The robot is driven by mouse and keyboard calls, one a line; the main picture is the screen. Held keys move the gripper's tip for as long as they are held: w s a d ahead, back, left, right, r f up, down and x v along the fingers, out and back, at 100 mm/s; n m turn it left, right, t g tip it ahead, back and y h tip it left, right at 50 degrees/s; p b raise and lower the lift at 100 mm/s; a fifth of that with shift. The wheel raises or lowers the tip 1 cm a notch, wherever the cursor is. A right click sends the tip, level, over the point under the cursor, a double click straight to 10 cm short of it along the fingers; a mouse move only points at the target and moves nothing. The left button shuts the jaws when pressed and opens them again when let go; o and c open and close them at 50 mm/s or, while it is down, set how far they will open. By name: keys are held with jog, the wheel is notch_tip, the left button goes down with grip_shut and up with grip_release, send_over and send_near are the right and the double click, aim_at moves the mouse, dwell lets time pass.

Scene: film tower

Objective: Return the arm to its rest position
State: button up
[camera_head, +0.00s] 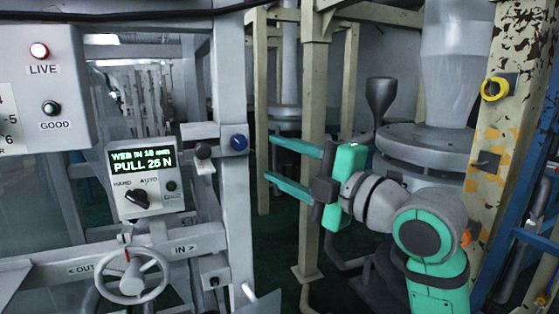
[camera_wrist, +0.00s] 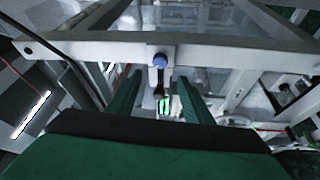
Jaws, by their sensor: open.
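My gripper (camera_head: 294,166) is at the middle of the head view, on my teal and grey arm. Its two teal fingers are spread apart and point left, with nothing between them. A blue round knob (camera_head: 239,142) on the grey upright post is to the left of the fingertips, and a gap shows between them. In the wrist view the gripper (camera_wrist: 160,95) shows two dark green fingers apart, with the blue knob (camera_wrist: 160,60) seen between and beyond them.
A control box (camera_head: 143,180) with a lit display reading "PULL 25 N" and a handwheel (camera_head: 132,275) stand at left. A panel (camera_head: 45,90) has a lit red LIVE lamp. A chipped cream column (camera_head: 497,130) and blue frame stand right of my arm. A cream post (camera_head: 312,120) rises behind the gripper.

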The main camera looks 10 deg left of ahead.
jog(key=w+d+f+m+t+h, duration=0.2)
jog(key=w+f+m+t, duration=0.1)
jog(key=f+m, duration=0.55)
jog(key=w+d+f+m+t+h, duration=0.1)
jog(key=w+d+f+m+t, duration=0.3)
jog(key=f, duration=0.7)
jog(key=s+d+f+m+t+h, duration=0.1)
jog(key=s+f+m+h, duration=0.25)
jog(key=f, duration=0.45)
jog(key=s+f+m+h, duration=0.2)
jog(key=f+m, duration=0.2)
jog(key=f, duration=0.3)
jog(key=s+d+f+m+t+h, duration=0.1)
jog(key=s+f+m+h, duration=0.2)
jog(key=f, duration=0.5)
jog(key=s+d+f+m+g+h, duration=0.15)
jog(key=s+f+m+h, duration=0.4)
jog(key=s+f, duration=1.1)
jog(key=s+g+y, duration=0.1)
jog(key=s+g, duration=0.1)
jog(key=s, duration=1.9)
jog(key=shift+s+d+g, duration=0.2)
jog(key=shift+d+g, duration=0.05)
jog(key=shift+g, duration=0.1)
